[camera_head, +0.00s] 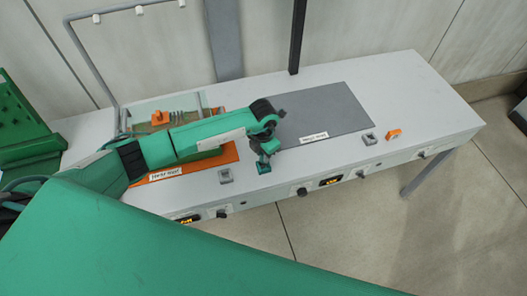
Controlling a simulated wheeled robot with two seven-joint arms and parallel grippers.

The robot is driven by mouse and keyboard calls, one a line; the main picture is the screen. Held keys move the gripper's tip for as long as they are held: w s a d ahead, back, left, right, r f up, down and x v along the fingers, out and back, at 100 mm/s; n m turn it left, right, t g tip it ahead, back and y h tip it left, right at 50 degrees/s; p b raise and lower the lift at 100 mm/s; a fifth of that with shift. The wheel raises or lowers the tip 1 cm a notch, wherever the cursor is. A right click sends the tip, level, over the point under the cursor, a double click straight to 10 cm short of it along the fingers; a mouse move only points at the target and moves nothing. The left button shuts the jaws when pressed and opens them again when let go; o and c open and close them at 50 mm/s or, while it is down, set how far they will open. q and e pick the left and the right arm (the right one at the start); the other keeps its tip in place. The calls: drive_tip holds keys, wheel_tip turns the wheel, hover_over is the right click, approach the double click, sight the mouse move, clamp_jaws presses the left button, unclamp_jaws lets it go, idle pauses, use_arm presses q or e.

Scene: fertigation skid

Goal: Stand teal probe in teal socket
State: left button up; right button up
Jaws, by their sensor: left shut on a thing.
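My left gripper (265,156) points down over the front part of the white bench, between the orange mat and the grey mat. It is shut on a small teal piece (264,168), which looks like the teal probe; the jaws hide most of it. A small grey square socket block (225,176) sits near the bench's front edge, left of the gripper. Another grey block (369,139) sits further right, past the grey mat. I cannot make out teal on either block, so I cannot tell which is the teal socket. My right gripper is not in view.
An orange piece (393,134) lies right of the right-hand block. A tray (160,104) with an orange piece stands behind my left arm. The grey mat (325,112) is bare, with a label at its front. Knobs and displays line the front panel. The bench's right end is clear.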

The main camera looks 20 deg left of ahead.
use_arm(q)
drive_tip(key=shift+f, duration=0.2)
drive_tip(key=o, duration=1)
drive_tip(key=shift+r, duration=0.1)
